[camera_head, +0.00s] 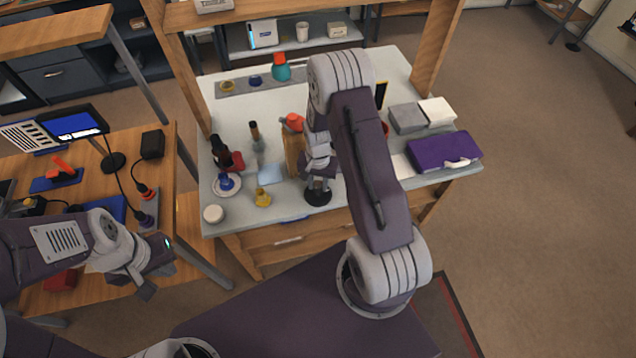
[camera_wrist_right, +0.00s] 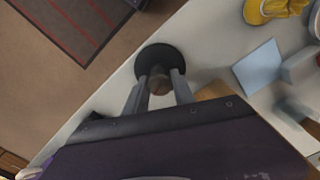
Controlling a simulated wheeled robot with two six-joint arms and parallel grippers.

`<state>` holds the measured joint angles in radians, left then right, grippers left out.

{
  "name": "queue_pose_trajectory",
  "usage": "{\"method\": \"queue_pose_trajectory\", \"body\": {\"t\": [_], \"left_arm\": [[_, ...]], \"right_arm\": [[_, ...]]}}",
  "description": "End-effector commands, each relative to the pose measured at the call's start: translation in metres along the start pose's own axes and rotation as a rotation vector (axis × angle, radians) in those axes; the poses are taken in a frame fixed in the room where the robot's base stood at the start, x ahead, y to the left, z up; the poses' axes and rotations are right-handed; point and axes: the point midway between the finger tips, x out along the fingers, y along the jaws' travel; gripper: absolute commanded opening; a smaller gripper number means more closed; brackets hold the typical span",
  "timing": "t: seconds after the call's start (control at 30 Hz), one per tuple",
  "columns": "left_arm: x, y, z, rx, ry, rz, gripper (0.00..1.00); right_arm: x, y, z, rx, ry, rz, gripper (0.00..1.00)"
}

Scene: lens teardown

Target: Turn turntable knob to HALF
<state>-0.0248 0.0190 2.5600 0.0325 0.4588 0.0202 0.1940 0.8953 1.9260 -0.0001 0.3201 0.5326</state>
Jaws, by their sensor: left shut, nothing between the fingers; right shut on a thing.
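A round black disc (camera_head: 318,198) lies near the front edge of the grey worktable. It also shows in the right wrist view (camera_wrist_right: 158,58). My right gripper (camera_head: 319,182) points down over it, shut on a small brown knob-like piece (camera_wrist_right: 160,83) between its fingers. The fingers hide much of this piece. I cannot tell whether it is the turntable knob, and no HALF mark is readable. A white round plate (camera_head: 226,188) with a blue piece on it stands further left. My left gripper (camera_head: 152,280) is shut and empty, away from the worktable.
A yellow piece (camera_head: 263,198), a pale blue sheet (camera_head: 270,174) and dark bottles stand left of my right gripper. A purple case (camera_head: 444,152) and a grey box (camera_head: 407,118) are at the right. A wooden side desk (camera_head: 177,150) stands at the left.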

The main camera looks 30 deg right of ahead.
Motion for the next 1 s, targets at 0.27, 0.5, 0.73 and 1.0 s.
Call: {"method": "queue_pose_trajectory", "body": {"t": [0.27,0.5,0.73,1.0], "left_arm": [[-0.0012,0.0,-0.0001,0.0,0.0,0.0,0.0],[-0.0016,0.0,-0.0002,0.0,0.0,0.0,0.0],[-0.0017,0.0,-0.0002,0.0,0.0,0.0,0.0],[-0.0017,0.0,-0.0002,0.0,0.0,0.0,0.0]], "right_arm": [[0.0003,0.0004,0.0006,0.179,-0.002,0.001,0.0],[0.0005,0.0004,0.0007,0.265,-0.002,0.001,0.0],[0.0006,0.0004,0.0007,0.294,-0.002,0.001,0.0],[0.0006,0.0005,0.0008,0.296,-0.002,0.001,0.0]]}}
